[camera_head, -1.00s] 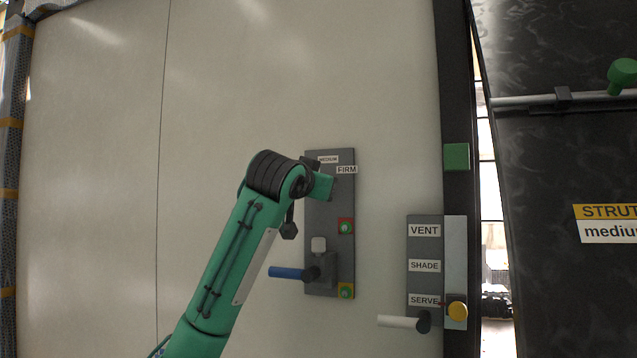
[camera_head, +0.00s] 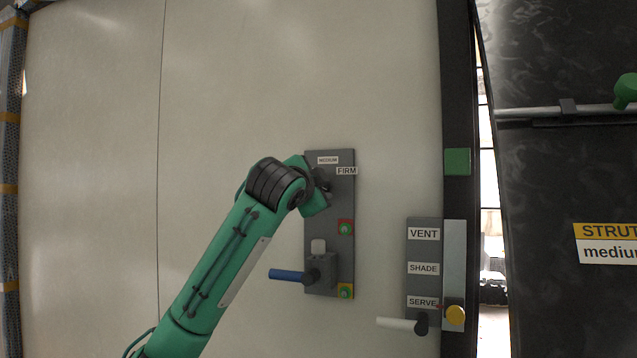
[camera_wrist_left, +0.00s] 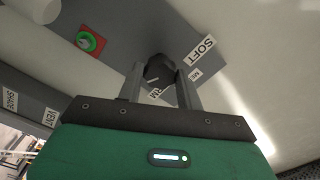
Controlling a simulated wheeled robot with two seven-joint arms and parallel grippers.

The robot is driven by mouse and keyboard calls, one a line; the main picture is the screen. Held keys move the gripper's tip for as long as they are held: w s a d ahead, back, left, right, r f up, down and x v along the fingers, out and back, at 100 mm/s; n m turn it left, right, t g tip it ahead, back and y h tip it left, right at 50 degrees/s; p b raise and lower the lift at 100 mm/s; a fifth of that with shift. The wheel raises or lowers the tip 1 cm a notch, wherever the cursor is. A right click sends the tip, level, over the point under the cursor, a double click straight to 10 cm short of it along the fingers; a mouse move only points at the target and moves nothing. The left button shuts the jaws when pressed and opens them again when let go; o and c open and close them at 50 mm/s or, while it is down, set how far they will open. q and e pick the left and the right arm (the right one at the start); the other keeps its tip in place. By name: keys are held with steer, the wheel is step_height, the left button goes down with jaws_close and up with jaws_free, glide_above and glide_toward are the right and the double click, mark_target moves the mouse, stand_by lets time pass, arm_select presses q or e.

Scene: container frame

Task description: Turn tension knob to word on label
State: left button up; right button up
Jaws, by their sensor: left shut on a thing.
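The dark tension knob (camera_wrist_left: 158,70) sits on the grey panel (camera_head: 340,265), between the two fingers of my left gripper (camera_wrist_left: 160,80). My left gripper is shut on the knob. The labels SOFT (camera_wrist_left: 201,48), a partly cut ME label (camera_wrist_left: 195,74) and a partly hidden label ending in RM (camera_wrist_left: 154,94) surround it. In the head view the MEDIUM (camera_head: 328,160) and FIRM (camera_head: 346,171) labels show; my left gripper (camera_head: 325,184) covers the knob there. A yellow and white label (camera_head: 608,243) at right reads STRUT and medium, cut by the picture edge. My right gripper is not in view.
Below on the panel are a green button on red (camera_head: 346,228), a blue-handled lever (camera_head: 288,274) and a green button on yellow (camera_head: 345,291).

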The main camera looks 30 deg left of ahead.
arm_select(q)
steer(key=shift+m, duration=0.3)
steer(key=o, duration=1)
steer(key=b+v, duration=0.6)
steer(key=v, duration=0.7)
steer(key=shift+s+d, duration=0.2)
steer(key=shift+s, duration=0.15)
